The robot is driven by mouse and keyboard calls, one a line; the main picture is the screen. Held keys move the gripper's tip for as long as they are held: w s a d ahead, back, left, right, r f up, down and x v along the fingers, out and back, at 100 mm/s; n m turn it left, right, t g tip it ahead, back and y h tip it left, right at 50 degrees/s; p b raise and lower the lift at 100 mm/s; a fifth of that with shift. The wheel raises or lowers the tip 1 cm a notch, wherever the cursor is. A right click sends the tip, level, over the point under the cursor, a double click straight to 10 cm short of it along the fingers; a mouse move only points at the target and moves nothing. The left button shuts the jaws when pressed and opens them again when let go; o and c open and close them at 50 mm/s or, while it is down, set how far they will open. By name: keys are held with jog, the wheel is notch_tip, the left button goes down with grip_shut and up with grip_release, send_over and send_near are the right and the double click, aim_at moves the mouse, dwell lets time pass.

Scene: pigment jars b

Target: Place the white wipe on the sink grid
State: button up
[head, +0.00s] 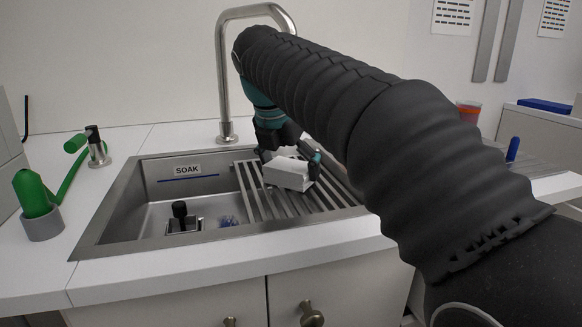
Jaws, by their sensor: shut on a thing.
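The white wipe (286,175) is a white block-like piece over the left part of the sink grid. My gripper (290,165) is shut on it, with a finger showing at each side. The sink grid (253,200) is a rack of grey metal bars across the right part of the sink. The wipe is right at the grid bars; I cannot tell whether it touches them. My arm hides part of the grid's right side.
The steel sink (135,205) has an open left basin labelled SOAK, with a dark plug (182,215) inside. A tall faucet (222,80) rises behind. A green bottle (32,195) in a grey holder and a green hose (72,175) are at left.

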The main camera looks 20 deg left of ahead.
aim_at(290, 164)
jog(key=o, duration=0.6)
jog(key=shift+f, duration=0.1)
jog(key=shift+r, duration=0.45)
jog(key=p+v, duration=0.1)
jog(key=v, duration=0.3)
jog(key=shift+s+a+r, duration=0.1)
jog(key=shift+s+r, duration=0.05)
jog(key=shift+r, duration=0.2)
jog(key=s+a, duration=0.2)
jog(key=s, duration=0.9)
jog(key=shift+s+a+f+b, duration=0.2)
jog(key=shift+s+a+b, duration=0.15)
jog(key=shift+b, duration=0.1)
